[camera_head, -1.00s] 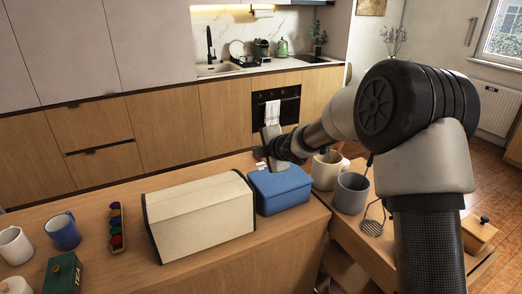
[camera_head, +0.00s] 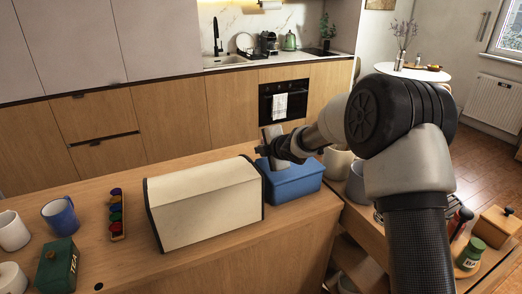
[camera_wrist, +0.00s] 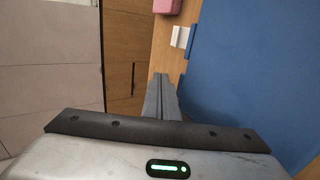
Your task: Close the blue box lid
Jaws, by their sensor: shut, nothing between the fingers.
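The blue box (camera_head: 293,184) stands on the wooden counter, right of the cream bread box, upright. Its top shows as a blue surface with a rim, partly covered by my gripper; I cannot tell whether the lid is fully down. My gripper (camera_wrist: 161,78) is shut and empty. In the head view it is at the back left of the blue box, with its fingertips hidden. In the wrist view a large blue surface (camera_wrist: 250,70) of the box fills the right side, close beside the fingers. I cannot tell whether they touch.
The cream bread box (camera_head: 205,204) stands close left of the blue box. Mugs (camera_head: 338,161) stand to its right. A white piece (camera_wrist: 181,37) and a pink object (camera_wrist: 166,5) lie beyond my fingers. The counter's front edge runs before the boxes.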

